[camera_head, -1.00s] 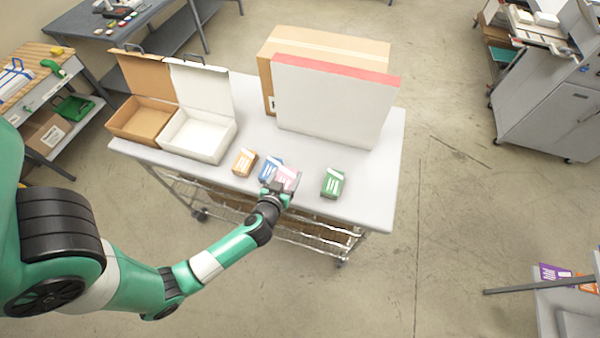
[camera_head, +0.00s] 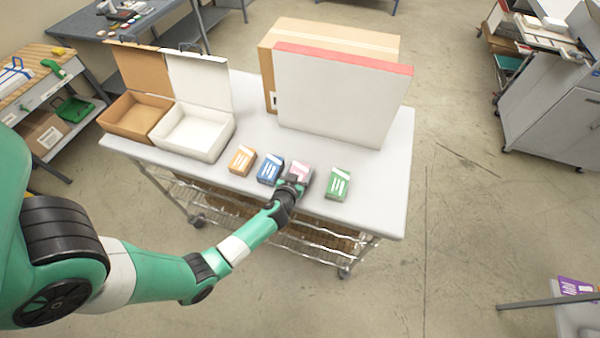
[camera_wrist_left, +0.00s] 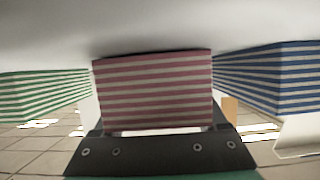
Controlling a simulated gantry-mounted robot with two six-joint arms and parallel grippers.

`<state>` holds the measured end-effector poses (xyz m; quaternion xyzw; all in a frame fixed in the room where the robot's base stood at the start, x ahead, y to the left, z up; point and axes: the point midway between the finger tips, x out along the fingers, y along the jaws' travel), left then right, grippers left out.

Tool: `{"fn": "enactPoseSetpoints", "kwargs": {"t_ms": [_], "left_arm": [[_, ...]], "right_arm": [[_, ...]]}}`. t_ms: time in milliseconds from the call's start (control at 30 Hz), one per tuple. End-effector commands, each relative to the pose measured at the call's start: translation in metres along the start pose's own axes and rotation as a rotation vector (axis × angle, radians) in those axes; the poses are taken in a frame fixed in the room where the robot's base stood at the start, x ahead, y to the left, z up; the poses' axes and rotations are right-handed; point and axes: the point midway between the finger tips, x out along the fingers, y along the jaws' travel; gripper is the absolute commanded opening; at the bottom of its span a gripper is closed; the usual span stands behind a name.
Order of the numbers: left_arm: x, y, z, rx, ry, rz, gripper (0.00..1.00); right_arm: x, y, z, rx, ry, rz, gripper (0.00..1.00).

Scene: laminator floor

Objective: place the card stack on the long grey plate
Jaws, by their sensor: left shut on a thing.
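The pink card stack (camera_head: 301,171) is on the grey top of a wheeled cart (camera_head: 375,200), near its front edge. My left gripper (camera_head: 293,184) is shut on this stack. In the left wrist view the pink-and-white striped side of the stack (camera_wrist_left: 153,92) fills the space between the fingers. I cannot tell if the stack still touches the cart top. A long thin grey piece (camera_head: 545,302) juts out at the lower right; I cannot tell whether it is the long grey plate. My right gripper is not in view.
A blue stack (camera_head: 269,168) and a green stack (camera_head: 338,184) flank the pink one closely. An orange stack (camera_head: 242,160) stands further left. Open boxes (camera_head: 195,133) and a tall white box (camera_head: 340,100) stand behind. Bare floor lies right of the cart.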

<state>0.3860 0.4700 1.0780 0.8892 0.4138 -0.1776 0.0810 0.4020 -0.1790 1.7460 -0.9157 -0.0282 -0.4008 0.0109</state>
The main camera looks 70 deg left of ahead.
Motion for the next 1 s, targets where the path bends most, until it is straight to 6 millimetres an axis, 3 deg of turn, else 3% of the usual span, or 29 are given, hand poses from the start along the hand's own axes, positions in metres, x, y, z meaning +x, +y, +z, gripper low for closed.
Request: {"fn": "enactPoseSetpoints", "kwargs": {"t_ms": [200, 233, 333, 667, 767, 1000], "left_arm": [[0.001, 0.0, 0.002, 0.0, 0.001, 0.0, 0.09], [0.0, 0.0, 0.001, 0.0, 0.0, -0.001, 0.8], [0.0, 0.0, 0.001, 0.0, 0.0, 0.0, 0.98], [-0.003, 0.0, -0.002, 0.0, -0.001, 0.0, 1.0], [-0.018, 0.001, -0.003, 0.002, -0.002, 0.002, 1.0], [-0.077, 0.001, -0.004, 0.004, -0.002, 0.004, 1.0]], "right_arm": [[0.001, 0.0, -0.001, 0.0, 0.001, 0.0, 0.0], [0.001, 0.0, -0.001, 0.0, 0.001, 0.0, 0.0], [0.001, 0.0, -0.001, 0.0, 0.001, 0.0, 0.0], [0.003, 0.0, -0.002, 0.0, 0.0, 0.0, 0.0], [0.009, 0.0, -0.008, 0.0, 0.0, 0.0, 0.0], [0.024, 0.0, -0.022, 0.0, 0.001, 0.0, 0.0]]}}
